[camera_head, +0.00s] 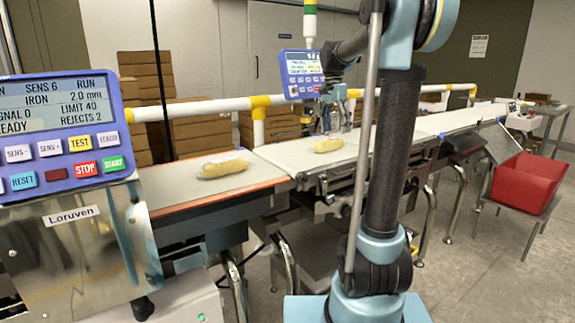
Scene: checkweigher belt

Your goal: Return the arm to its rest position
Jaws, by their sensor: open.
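My arm rises from its light-blue base, with a dark tube link and a light-blue joint cut off by the top edge of the head view. Its dark wrist reaches back to the left over the belt. My gripper (335,122) hangs with its fingers downward over the weighing belt (365,150), open and seemingly empty. A pale yellow pack (327,146) lies on that belt just below the gripper; I cannot tell whether they touch. A second yellow pack (225,166) lies on the nearer belt (165,190), apart from the gripper.
A metal detector cabinet with a blue panel (68,130) stands at the left. A smaller blue display (302,72) and a signal light (310,25) stand behind the gripper. A yellow-jointed guard rail runs behind the belts. A red bin (520,190) is at the right.

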